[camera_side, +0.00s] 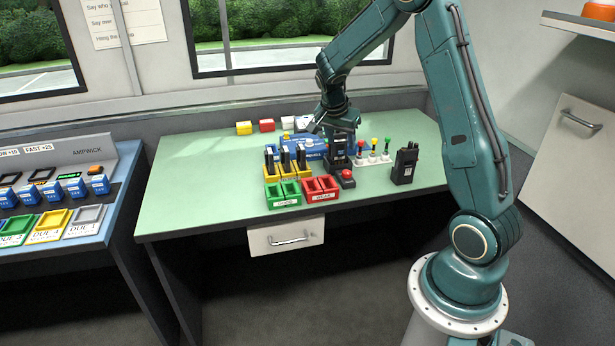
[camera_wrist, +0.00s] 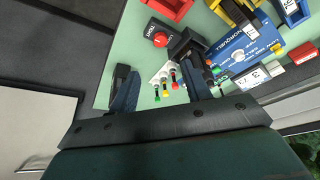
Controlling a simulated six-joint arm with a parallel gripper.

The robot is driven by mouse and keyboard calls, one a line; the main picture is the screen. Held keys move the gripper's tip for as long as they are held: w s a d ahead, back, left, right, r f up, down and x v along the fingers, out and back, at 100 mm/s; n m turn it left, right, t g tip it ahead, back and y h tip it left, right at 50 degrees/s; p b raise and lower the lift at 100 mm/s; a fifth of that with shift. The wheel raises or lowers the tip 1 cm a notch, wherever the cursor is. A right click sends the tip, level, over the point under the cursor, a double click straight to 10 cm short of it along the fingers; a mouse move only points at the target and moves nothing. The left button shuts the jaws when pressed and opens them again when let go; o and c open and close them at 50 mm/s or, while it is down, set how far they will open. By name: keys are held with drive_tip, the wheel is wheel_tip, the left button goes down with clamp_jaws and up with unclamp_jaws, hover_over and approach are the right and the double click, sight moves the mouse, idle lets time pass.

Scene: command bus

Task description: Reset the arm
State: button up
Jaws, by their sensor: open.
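My gripper (camera_side: 340,122) is above the back middle of the green table, pointing down. In the wrist view its two fingers (camera_wrist: 160,85) stand wide apart, with nothing held between them. A black device (camera_side: 338,158) stands below it beside a red push button (camera_side: 347,175). The wrist view also shows the red button (camera_wrist: 161,40) and the black device (camera_wrist: 186,46) close to the right finger. The gripper hides part of the blue unit (camera_side: 310,143) behind it.
A yellow rack (camera_side: 290,170) holds black handsets. Green (camera_side: 283,195) and red (camera_side: 320,188) trays stand in front. Colour-topped pegs (camera_side: 374,152) and a black radio (camera_side: 404,163) stand to the right. The table's left side is clear.

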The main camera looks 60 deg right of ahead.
drive_tip(key=shift+r, duration=0.1)
drive_tip(key=s+a+r+n+t+y, duration=0.1)
drive_tip(key=s+a+r+n+t, duration=0.2)
drive_tip(key=a+r, duration=0.4)
drive_tip(key=s+a+r+n+y, duration=0.1)
drive_tip(key=s+a+r+n, duration=0.1)
drive_tip(key=a+r+n, duration=0.45)
drive_tip(key=s+a+r+n+t+y, duration=0.1)
drive_tip(key=s+a+n+t+y, duration=0.1)
drive_tip(key=s+a+n, duration=0.6)
drive_tip(key=s+a, duration=0.6)
drive_tip(key=shift+s+a+r+n+t, duration=0.2)
drive_tip(key=shift+a+r+n+t, duration=0.1)
drive_tip(key=shift+r+n, duration=0.1)
